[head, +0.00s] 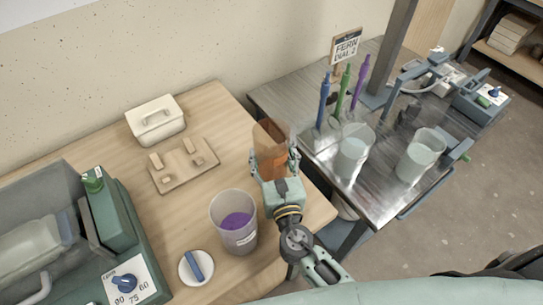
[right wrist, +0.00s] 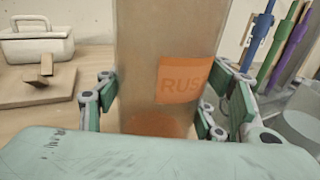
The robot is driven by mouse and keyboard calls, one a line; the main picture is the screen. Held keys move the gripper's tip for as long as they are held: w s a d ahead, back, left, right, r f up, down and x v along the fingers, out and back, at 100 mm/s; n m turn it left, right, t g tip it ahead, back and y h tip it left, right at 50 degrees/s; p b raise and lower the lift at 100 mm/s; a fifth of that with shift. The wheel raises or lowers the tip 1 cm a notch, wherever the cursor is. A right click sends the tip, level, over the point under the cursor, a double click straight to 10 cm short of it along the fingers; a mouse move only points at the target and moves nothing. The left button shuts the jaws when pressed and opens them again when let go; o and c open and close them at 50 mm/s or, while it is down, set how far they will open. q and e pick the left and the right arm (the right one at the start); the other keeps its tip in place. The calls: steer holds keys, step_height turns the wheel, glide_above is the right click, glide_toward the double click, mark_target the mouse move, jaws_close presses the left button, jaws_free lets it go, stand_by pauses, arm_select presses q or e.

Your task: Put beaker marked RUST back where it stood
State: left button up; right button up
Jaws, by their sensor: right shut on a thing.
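The beaker marked RUST (head: 271,146) is a clear vessel with orange-brown contents and an orange label. It is upright at the right side of the wooden table (head: 222,112). My right gripper (head: 274,166) is shut on it, with fingers on both sides. In the right wrist view the beaker (right wrist: 168,40) fills the middle, its RUST label facing the camera, between the green finger pads of the gripper (right wrist: 165,100). The beaker's base is hidden, so I cannot tell whether it touches the table. My left gripper is not in view.
A beaker with purple contents (head: 234,222) and a white disc with a blue handle (head: 196,267) stand left of my right arm. A wooden block board (head: 183,176) and white lidded box (head: 155,120) lie behind. The metal table (head: 290,98) holds two pale-filled beakers and coloured tools.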

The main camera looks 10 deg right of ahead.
mark_target(275, 168)
steer(key=shift+r, duration=0.1)
steer(key=shift+f, duration=0.2)
steer(key=o, duration=1.7)
steer(key=shift+c, duration=0.2)
steer(key=shift+r, duration=0.15)
steer(key=s+b, duration=0.1)
steer(key=s, duration=0.6)
steer(key=shift+s+b, duration=0.3)
